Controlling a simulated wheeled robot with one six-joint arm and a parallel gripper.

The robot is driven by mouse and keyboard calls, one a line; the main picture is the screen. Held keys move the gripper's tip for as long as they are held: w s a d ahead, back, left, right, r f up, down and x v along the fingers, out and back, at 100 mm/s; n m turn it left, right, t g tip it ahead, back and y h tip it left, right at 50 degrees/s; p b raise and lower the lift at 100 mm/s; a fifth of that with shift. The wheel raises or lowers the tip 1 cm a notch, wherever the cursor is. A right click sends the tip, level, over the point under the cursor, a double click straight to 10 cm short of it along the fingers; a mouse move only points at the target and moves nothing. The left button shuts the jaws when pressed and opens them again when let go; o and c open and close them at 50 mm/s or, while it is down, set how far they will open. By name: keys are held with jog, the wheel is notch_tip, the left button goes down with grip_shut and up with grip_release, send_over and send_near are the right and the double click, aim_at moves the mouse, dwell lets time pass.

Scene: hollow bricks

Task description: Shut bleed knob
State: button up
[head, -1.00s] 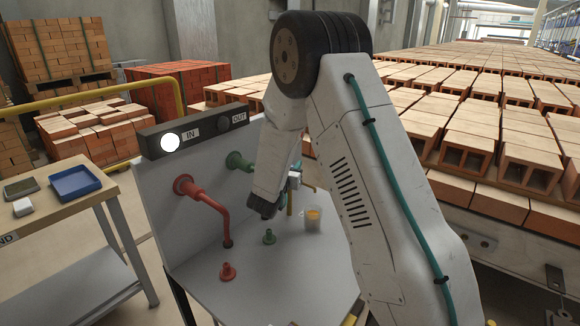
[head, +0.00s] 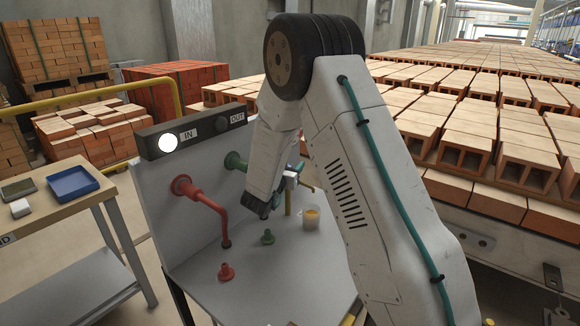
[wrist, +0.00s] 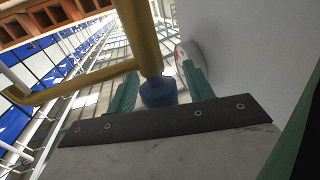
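A blue knob (wrist: 159,93) shows in the wrist view at the end of a yellow pipe (wrist: 141,35). My gripper (wrist: 159,70) has its two green fingers apart, one on each side of the knob. I cannot tell whether either finger touches it. In the head view, my arm hides most of the knob area, though part of the yellow pipe (head: 288,203) shows beside the arm. A clear cup with yellow-orange contents (head: 311,218) stands on the bench near that pipe.
The grey bench (head: 190,262) carries a red pipe (head: 209,203), a green pipe fitting (head: 236,162), a red fitting (head: 226,272) and a small green fitting (head: 267,237). The IN lamp (head: 168,143) is lit; the OUT lamp (head: 222,123) is dark. A side table stands left.

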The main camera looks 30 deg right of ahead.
jog(key=v, duration=0.8)
jog(key=shift+d, duration=0.1)
dwell(0.3)
